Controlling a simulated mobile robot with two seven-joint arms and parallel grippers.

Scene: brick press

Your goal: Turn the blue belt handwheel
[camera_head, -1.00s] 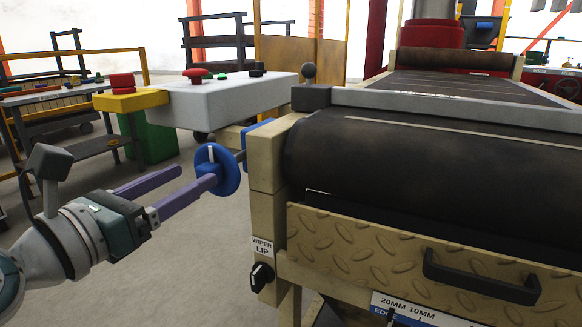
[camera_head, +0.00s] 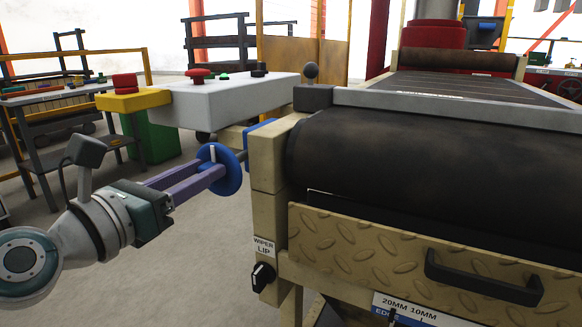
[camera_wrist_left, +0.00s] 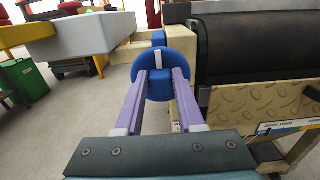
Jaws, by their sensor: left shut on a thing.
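The blue belt handwheel (camera_head: 230,167) is a disc with a white mark on its face, on a shaft at the left side of the conveyor frame. It also shows in the left wrist view (camera_wrist_left: 166,64). My left gripper (camera_head: 212,171) has its two purple fingers at the wheel's near face, shut on its blue hub; in the left wrist view the fingertips (camera_wrist_left: 157,76) sit on either side of the hub. The white mark points up. My right gripper is not in view.
The cream conveyor frame (camera_head: 267,190) and black belt roller (camera_head: 420,165) stand right of the wheel. A grey control box (camera_head: 230,100) with red and black buttons is behind. Floor below my left arm is clear.

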